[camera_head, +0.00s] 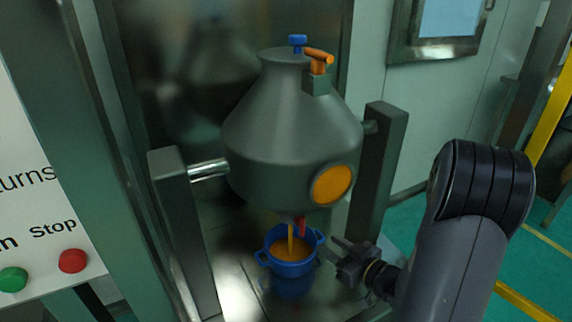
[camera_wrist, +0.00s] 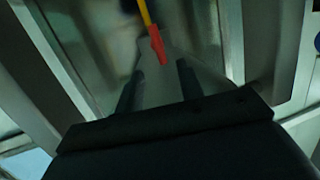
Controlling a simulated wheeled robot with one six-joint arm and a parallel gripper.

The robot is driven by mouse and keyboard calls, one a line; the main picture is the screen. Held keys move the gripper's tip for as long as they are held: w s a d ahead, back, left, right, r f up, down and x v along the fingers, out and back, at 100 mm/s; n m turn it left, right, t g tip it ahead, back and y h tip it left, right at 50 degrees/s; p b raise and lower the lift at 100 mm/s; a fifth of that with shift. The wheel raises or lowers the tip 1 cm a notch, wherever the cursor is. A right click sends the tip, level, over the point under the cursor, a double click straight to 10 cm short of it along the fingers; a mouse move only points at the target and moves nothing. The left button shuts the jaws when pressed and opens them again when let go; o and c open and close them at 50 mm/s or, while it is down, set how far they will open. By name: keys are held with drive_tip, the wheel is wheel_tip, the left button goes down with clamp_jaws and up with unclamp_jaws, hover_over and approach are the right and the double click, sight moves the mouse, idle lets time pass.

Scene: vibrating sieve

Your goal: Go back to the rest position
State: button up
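My gripper (camera_head: 334,249) is at the right of the blue bucket (camera_head: 279,261), near its rim in the picture; I cannot tell whether they touch. In the wrist view the two fingers of my gripper (camera_wrist: 158,86) stand apart with nothing between them. A small red part (camera_head: 302,227) hangs under the grey conical vessel (camera_head: 290,130). The red part also shows in the wrist view (camera_wrist: 158,46), just beyond the fingers. A yellow-orange stream (camera_head: 290,231) runs from the vessel's outlet into the bucket, which holds orange material (camera_head: 291,249).
Two metal posts (camera_head: 183,225) and (camera_head: 383,160) flank the vessel. An orange handle (camera_head: 319,56) and a blue knob (camera_head: 298,42) sit on top. A panel at the left has a green button (camera_head: 13,279) and a red Stop button (camera_head: 73,261). Green floor (camera_head: 545,250) is open at the right.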

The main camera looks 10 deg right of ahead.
sight(304, 226)
drive_tip(key=b+x, duration=0.1)
drive_tip(key=x, duration=0.9)
drive_tip(key=shift+d, duration=0.15)
drive_tip(key=shift+r, duration=0.1)
drive_tip(key=shift+s+d, duration=0.1)
